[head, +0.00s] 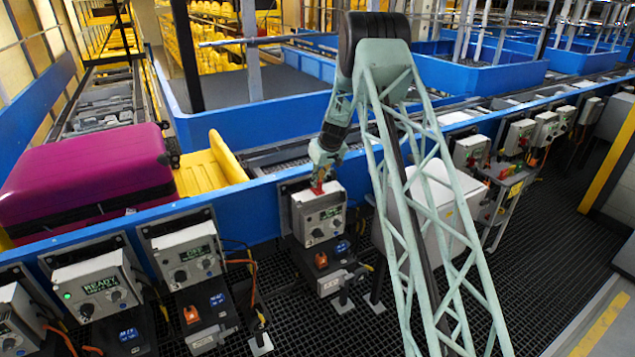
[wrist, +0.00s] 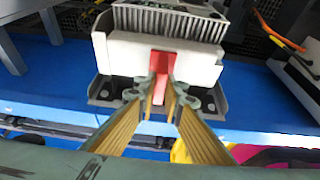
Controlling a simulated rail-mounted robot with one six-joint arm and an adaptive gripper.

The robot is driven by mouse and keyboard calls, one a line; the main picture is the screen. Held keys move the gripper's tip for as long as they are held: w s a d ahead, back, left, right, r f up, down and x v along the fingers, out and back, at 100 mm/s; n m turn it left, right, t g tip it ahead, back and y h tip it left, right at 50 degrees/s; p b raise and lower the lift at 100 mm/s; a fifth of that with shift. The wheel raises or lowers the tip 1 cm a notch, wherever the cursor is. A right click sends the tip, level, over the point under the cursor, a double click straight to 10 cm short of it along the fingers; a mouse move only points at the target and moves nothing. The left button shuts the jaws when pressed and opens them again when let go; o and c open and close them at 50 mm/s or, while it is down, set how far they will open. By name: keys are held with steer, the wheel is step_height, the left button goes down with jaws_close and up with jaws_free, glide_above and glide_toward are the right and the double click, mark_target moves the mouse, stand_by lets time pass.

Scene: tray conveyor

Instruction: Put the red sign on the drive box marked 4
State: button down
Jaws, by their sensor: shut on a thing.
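My gripper (head: 322,168) is shut on the red sign (head: 317,188), a small piece just above the top of a grey-white drive box (head: 321,216) in the middle of the head view. In the wrist view my gripper (wrist: 163,88) pinches the red sign (wrist: 163,59), which stands out past the fingertips over the pale top of the drive box (wrist: 205,66). I cannot tell whether the sign touches the box. The display on the box's front is too small to read, and I see no clear 4.
More drive boxes stand along the blue conveyor wall (head: 250,215), including one showing READY (head: 93,287) and another (head: 187,254) to its right. A magenta suitcase (head: 85,180) and a yellow tray (head: 200,176) are on the conveyor behind. Orange cables (wrist: 278,36) hang beside the box.

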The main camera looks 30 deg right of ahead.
steer(key=shift+f, duration=0.15)
steer(key=c, duration=2.7)
jaws_free()
steer(key=shift+c, duration=0.2)
steer(key=shift+r, duration=0.2)
steer(key=shift+r, duration=0.15)
steer(key=b+v, duration=0.1)
steer(key=v, duration=1)
steer(key=shift+s+r, duration=0.15)
steer(key=shift+r, duration=0.2)
